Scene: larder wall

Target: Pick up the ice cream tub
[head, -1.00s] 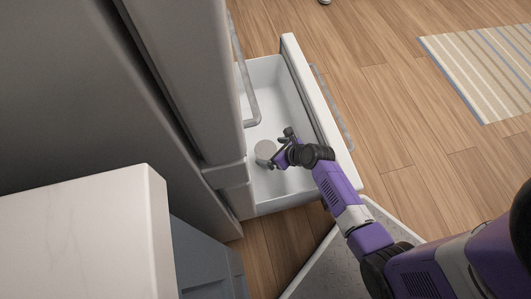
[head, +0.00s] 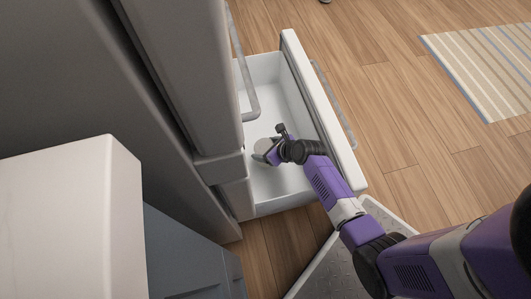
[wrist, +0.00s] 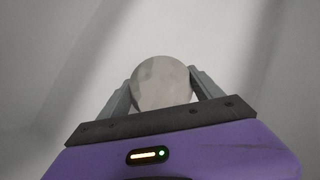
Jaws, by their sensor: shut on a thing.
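The ice cream tub (head: 262,147) is a small round, pale grey-beige thing inside the open white drawer (head: 264,181). In the wrist view the tub (wrist: 161,82) shows its round face between the two fingers. My gripper (head: 266,153) reaches down into the drawer and is shut on the tub. In the wrist view the fingers of my gripper (wrist: 162,92) touch or nearly touch its two sides. Part of the tub is hidden behind my gripper in the head view. I cannot tell whether it rests on the drawer floor.
The drawer belongs to a tall grey fridge (head: 185,75) with a vertical handle (head: 243,75) close to the left of my arm. The drawer front (head: 318,110) stands at the right. A white-topped counter (head: 70,205) is at lower left. Wood floor and a striped rug (head: 490,70) lie beyond.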

